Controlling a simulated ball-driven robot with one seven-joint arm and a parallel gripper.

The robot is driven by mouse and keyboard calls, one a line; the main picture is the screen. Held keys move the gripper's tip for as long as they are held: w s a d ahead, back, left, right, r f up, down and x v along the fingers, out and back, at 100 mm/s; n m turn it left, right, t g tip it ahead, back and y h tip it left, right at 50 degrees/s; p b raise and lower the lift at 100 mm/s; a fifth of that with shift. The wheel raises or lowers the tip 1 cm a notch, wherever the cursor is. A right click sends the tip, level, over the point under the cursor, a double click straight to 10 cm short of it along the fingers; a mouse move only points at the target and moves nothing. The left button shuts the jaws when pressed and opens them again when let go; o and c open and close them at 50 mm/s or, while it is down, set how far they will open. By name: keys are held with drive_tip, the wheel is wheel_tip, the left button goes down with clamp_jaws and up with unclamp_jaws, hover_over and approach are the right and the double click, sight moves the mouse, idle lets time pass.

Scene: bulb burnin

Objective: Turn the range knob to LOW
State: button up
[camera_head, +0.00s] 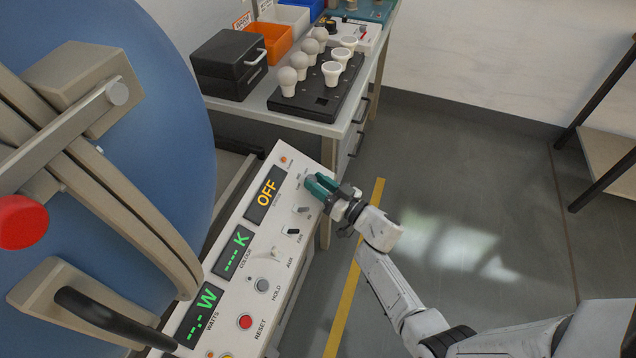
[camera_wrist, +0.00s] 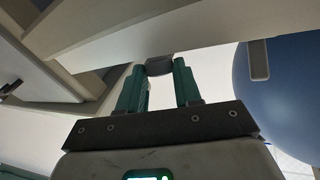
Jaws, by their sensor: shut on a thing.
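The white control panel (camera_head: 234,262) slopes across the lower left of the head view. My gripper (camera_head: 318,186) is at its far right corner, with its green fingers shut on a knob there. In the wrist view the dark grey knob (camera_wrist: 160,66) sits between the two green fingertips at the panel's surface. In the head view my fingers hide this knob and most of its markings, so I cannot read its name or setting. The nearest display (camera_head: 267,193) on the panel reads OFF in orange.
Close to my gripper are a grey knob (camera_head: 302,210) and a black switch (camera_head: 292,231). Farther along are a HOLD button (camera_head: 262,285) and a red RESET button (camera_head: 245,321). A large blue sphere (camera_head: 170,130) stands left. A bench with bulbs (camera_head: 288,80) stands behind.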

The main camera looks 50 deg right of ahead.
drive_tip(key=n+y+b, duration=0.1)
drive_tip(key=y, duration=0.1)
drive_tip(key=n+y+b, duration=0.1)
drive_tip(key=n+b, duration=0.1)
drive_tip(key=d+n+y+b, duration=0.1)
drive_tip(key=n+y, duration=0.1)
drive_tip(key=shift+f+y+b, duration=0.3)
drive_tip(key=shift+b, duration=0.05)
drive_tip(key=n+y+b, duration=0.1)
drive_tip(key=n+g+y+b, duration=0.1)
drive_tip(key=shift+w+d+r+n+y, duration=0.1)
drive_tip(key=shift+n+y, duration=0.2)
drive_tip(key=shift+r+n+g+y+b, duration=0.1)
drive_tip(key=shift+n+g+y+b, duration=0.4)
drive_tip(key=shift+n+g, duration=0.1)
drive_tip(key=shift+r, duration=0.15)
drive_tip(key=o, duration=1)
drive_tip(key=shift+o, duration=0.2)
drive_tip(key=v, duration=1)
drive_tip(key=shift+s+d, duration=0.25)
drive_tip(key=shift+d, duration=0.05)
